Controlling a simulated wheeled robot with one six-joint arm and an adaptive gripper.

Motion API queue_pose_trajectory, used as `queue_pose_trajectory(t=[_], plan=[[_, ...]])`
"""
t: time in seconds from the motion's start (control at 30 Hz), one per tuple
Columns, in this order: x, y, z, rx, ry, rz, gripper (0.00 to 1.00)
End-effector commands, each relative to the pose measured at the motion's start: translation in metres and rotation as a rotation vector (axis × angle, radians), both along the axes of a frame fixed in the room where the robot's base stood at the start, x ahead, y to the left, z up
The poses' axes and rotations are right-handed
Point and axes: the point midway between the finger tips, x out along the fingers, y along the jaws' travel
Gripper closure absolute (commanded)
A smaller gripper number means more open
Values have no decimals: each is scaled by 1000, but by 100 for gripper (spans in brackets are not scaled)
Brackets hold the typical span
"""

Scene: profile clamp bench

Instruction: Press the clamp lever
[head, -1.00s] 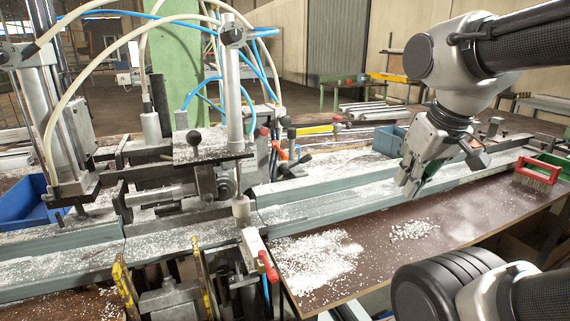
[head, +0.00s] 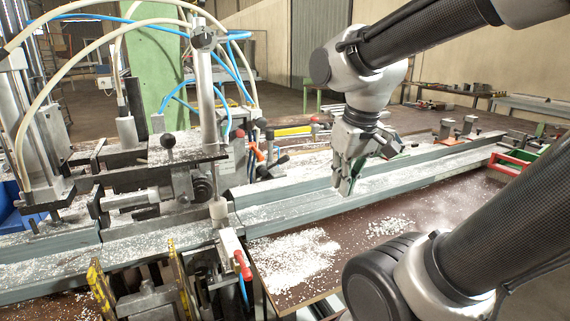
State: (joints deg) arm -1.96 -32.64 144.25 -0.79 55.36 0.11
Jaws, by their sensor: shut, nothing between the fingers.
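The clamp bench has several levers, and I cannot tell for certain which one is the clamp lever. A lever with a red grip (head: 243,265) sticks out at the front of the bench, beside a pale block below a vertical cylinder. A black ball-knob lever (head: 168,142) stands on the clamp unit (head: 200,185). My gripper (head: 345,190) is to the right of both, pointing down over the long grey profile (head: 290,205). Its fingers are together and hold nothing. It appears apart from the levers.
White chips lie on the brown bench top (head: 390,210). Blue and cream hoses (head: 235,60) arch over the clamp unit. Yellow-and-black bars (head: 101,288) stand at the front. A red-and-green tray (head: 512,160) is at the right. The space between my gripper and the red-grip lever looks open.

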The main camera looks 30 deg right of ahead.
Motion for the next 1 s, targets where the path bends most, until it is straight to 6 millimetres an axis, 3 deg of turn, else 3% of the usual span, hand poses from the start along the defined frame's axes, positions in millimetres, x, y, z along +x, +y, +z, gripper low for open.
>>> queue_pose_trajectory(t=[0.17,0.27,0.5,0.6,0.7,1.0], plan=[[31,-1,-8,-29,47,10,100],[63,-2,-15,-52,62,-6,100],[169,0,-30,-92,-16,-118,100],[215,1,-17,-72,-128,-204,100],[232,3,-3,-38,-204,-270,100],[234,4,-2,-14,-222,-321,100]])
